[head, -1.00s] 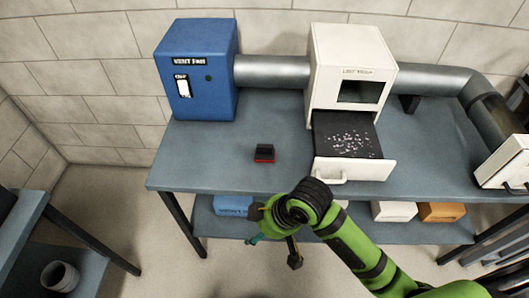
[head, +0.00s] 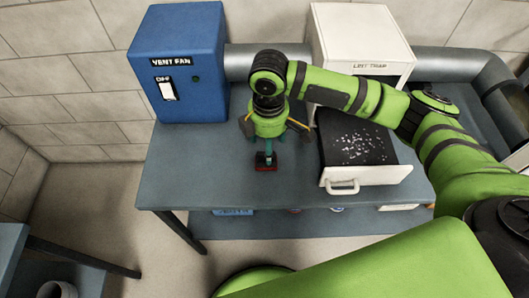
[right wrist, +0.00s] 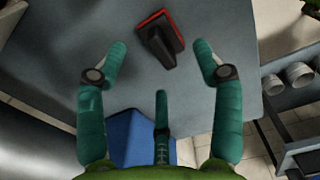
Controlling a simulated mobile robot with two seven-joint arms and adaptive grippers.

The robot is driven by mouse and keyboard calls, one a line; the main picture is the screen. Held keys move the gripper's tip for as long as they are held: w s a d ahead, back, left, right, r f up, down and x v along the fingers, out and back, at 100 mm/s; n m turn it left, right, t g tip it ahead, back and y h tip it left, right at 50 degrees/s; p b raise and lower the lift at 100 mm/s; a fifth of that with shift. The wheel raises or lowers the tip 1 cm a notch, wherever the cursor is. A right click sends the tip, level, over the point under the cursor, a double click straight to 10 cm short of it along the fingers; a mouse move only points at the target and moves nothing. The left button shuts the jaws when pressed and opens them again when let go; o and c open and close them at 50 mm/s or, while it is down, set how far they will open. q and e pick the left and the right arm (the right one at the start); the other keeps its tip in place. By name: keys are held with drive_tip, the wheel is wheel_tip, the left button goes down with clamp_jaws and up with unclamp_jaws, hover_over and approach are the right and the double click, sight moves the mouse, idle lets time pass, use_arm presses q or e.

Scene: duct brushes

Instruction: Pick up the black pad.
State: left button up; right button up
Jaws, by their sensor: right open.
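A small black pad with a red base or edge (head: 265,163) sits on the blue-grey table, left of the open drawer. It also shows in the right wrist view (right wrist: 160,42), just beyond the fingertips and between the two side fingers. My right gripper (head: 268,143) points down over it, its teal fingers spread and empty; one finger partly covers the pad in the head view. I cannot tell whether that finger touches it. My left gripper is not in view.
The open white lint trap drawer (head: 368,176), holding a dark panel with pale specks (head: 350,138), is close on the right. The blue vent fan box (head: 180,65) stands behind left. The table's front edge is near; the table top (head: 190,165) left of the pad is clear.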

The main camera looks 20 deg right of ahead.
sight(260, 164)
drive_tip(key=shift+s+f, duration=0.15)
drive_tip(key=shift+f, duration=0.5)
wheel_tip(260, 164, down, 3)
drive_tip(key=shift+a+r, duration=0.1)
drive_tip(key=shift+a, duration=0.05)
drive_tip(key=shift+f, duration=0.55)
drive_tip(key=c, duration=1.1)
clamp_jaws()
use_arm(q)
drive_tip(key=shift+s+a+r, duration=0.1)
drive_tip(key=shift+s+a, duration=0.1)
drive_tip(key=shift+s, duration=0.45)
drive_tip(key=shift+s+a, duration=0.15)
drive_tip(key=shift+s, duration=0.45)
